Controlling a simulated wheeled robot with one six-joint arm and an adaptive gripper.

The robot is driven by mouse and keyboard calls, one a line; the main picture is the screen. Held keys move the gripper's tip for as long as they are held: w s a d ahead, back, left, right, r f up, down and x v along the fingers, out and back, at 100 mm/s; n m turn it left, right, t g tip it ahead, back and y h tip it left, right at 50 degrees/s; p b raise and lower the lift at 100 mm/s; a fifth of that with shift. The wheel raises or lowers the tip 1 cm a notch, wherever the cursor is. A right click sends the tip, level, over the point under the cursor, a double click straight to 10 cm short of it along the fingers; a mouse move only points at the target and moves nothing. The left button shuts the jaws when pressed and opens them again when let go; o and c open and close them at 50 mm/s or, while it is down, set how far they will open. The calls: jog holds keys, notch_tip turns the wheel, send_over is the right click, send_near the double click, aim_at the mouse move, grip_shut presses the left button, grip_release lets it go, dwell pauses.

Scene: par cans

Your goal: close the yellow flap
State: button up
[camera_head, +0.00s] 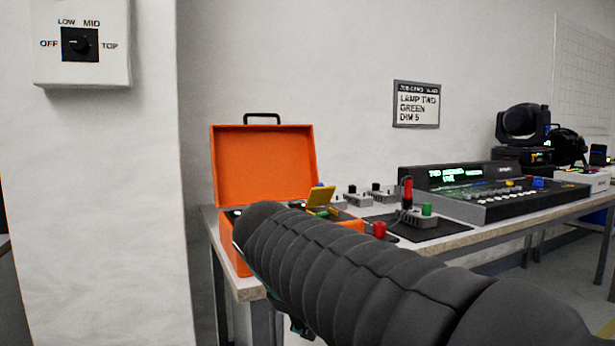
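The yellow flap (320,196) stands up at a tilt, raised, near the right front of the orange case (262,165). A smaller yellow piece and a blue bit show beside it. The case's lid is open, and its inside is largely hidden by my arm. My arm, in a dark ribbed sleeve, reaches from the lower right to the front of the case. Its far end appears just left of and below the flap in the picture. My gripper's fingers are not visible, so contact with the flap cannot be seen.
The table (458,240) holds a black mat with a grey box (416,218) bearing red and green knobs. A red button (379,229) is nearer. A lighting console (490,190) and stage lamps (523,125) stand right. A wall pillar with a dial (80,44) is left.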

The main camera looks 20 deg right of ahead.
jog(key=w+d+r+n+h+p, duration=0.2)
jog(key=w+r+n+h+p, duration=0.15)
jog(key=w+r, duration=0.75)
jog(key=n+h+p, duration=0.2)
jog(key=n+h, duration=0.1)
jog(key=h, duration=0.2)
send_near(319, 185)
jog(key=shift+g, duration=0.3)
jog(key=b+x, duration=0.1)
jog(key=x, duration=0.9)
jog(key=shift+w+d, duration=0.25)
